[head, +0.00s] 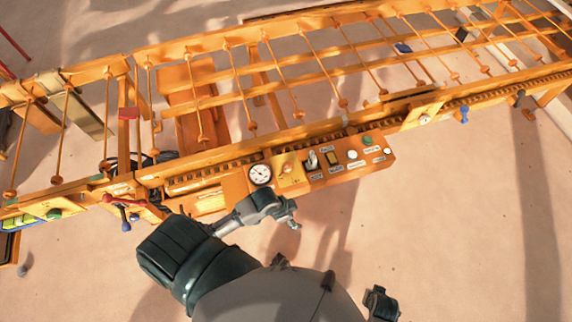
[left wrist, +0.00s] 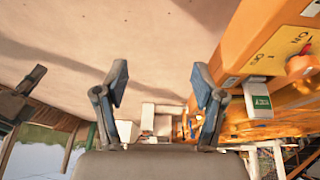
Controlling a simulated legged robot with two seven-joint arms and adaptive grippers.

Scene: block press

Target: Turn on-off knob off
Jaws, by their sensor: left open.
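The on-off knob is red-orange and sits on a yellow plate with ON and OFF labels. In the left wrist view the knob (left wrist: 300,66) is at the right edge, partly cut off. In the head view its yellow plate (head: 291,177) is on the orange machine's front panel, between a round gauge and a lever switch. My left gripper (head: 293,215) is just below and in front of the panel, apart from the knob. In the left wrist view its two fingers (left wrist: 159,92) stand apart with nothing between them.
A round white gauge (head: 260,173), a lever switch (head: 312,161) and a white button (head: 352,154) are close to the knob. Rails and rods of the orange machine stretch behind. The floor in front is clear.

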